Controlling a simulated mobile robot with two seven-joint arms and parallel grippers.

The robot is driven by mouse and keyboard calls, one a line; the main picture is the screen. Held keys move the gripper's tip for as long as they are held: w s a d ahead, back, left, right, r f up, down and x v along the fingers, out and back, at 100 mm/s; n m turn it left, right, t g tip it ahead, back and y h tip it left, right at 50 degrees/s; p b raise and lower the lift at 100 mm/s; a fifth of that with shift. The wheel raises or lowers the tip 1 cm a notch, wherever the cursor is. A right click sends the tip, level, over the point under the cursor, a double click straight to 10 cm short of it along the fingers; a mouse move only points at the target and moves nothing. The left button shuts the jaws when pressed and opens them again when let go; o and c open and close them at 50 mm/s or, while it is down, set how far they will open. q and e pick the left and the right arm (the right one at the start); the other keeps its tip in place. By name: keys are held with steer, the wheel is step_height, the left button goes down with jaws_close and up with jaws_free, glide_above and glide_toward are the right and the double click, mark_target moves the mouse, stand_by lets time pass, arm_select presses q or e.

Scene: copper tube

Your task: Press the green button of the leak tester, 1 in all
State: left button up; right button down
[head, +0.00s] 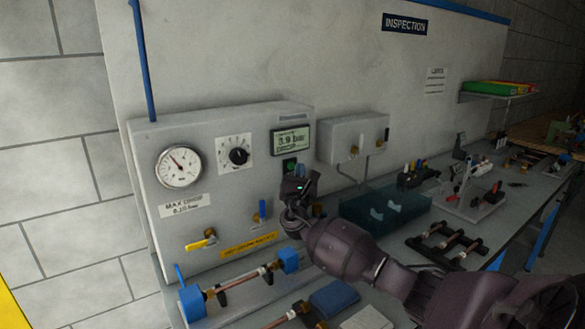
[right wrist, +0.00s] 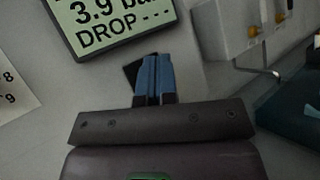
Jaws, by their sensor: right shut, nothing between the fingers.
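The leak tester (head: 215,262) is a grey box on the wall side of the bench, with a gauge (head: 180,166), a black dial (head: 238,156) and a display (head: 292,140) reading 3.9 bar. Just below the display a small dark plate with the green button (head: 290,166) shows above my right gripper (head: 297,186). My right gripper is shut and empty, close in front of the panel. In the right wrist view its blue fingers (right wrist: 155,78) point at the dark plate below the display (right wrist: 112,22) and hide the button; contact cannot be told. My left gripper is not in view.
A copper tube (head: 240,281) lies between blue end pieces at the tester's foot. A yellow-handled valve (head: 202,242) and a blue-handled valve (head: 262,213) are on the panel. A smaller grey box (head: 352,137) and a teal tray (head: 385,222) are to the right.

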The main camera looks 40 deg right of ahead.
stand_by(0.5)
steer(key=shift+w, duration=0.1)
steer(key=shift+w+b, duration=0.35)
steer(key=shift+b, duration=0.05)
steer(key=shift+w, duration=0.1)
stand_by(0.4)
